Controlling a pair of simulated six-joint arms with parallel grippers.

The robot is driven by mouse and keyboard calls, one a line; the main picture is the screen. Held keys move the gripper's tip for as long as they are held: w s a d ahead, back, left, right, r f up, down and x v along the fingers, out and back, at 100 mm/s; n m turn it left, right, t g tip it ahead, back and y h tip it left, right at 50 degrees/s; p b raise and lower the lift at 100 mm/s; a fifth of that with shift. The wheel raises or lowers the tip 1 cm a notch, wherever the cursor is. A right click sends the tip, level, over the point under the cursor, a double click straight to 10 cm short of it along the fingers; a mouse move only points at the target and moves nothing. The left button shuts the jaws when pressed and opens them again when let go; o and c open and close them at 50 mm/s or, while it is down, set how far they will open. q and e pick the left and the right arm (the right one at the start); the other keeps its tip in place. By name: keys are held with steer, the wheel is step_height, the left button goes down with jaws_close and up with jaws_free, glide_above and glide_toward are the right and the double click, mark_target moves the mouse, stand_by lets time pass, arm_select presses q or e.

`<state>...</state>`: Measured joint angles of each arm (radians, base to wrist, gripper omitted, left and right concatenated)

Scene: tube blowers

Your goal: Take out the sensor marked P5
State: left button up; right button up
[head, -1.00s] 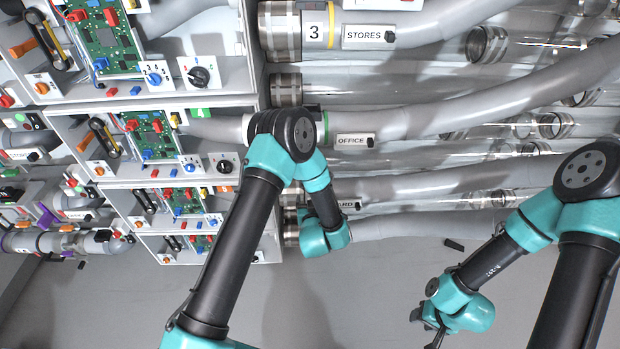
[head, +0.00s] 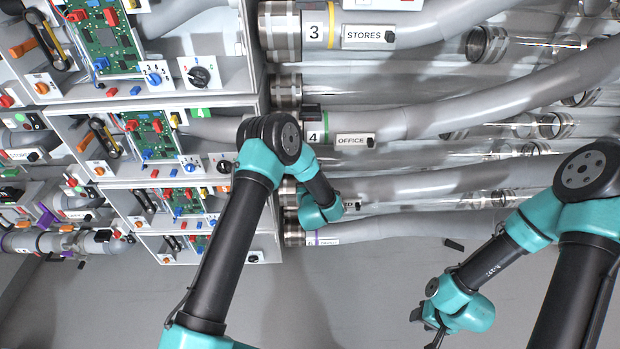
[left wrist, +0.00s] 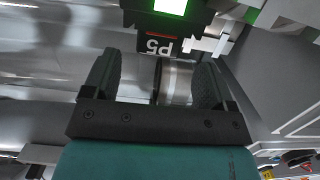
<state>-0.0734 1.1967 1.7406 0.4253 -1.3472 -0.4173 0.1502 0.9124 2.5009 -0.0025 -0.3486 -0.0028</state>
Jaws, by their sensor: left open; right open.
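The sensor marked P5 (left wrist: 165,28) is a black block with a lit green face at the top of the left wrist view. Its label reads upside down there. My left gripper (left wrist: 153,78) is open, with one finger on each side of the picture and the sensor beyond the fingertips. A metal collar (left wrist: 176,84) shows between the fingers, below the sensor. I see nothing held in the left gripper. In the head view my left arm hides its own gripper and the sensor. My right gripper (head: 430,326) is open and empty at lower right, apart from the pipes.
Grey pipes with metal collars and plates such as STORES (head: 370,36) and OFFICE (head: 351,140) run across the upper right. Circuit-board panels (head: 147,135) with knobs stand at left.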

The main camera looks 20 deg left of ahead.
arm_select(q)
steer(key=shift+x, duration=0.8)
steer(key=shift+x, duration=2.6)
steer(key=shift+d, duration=0.15)
steer(key=c, duration=1)
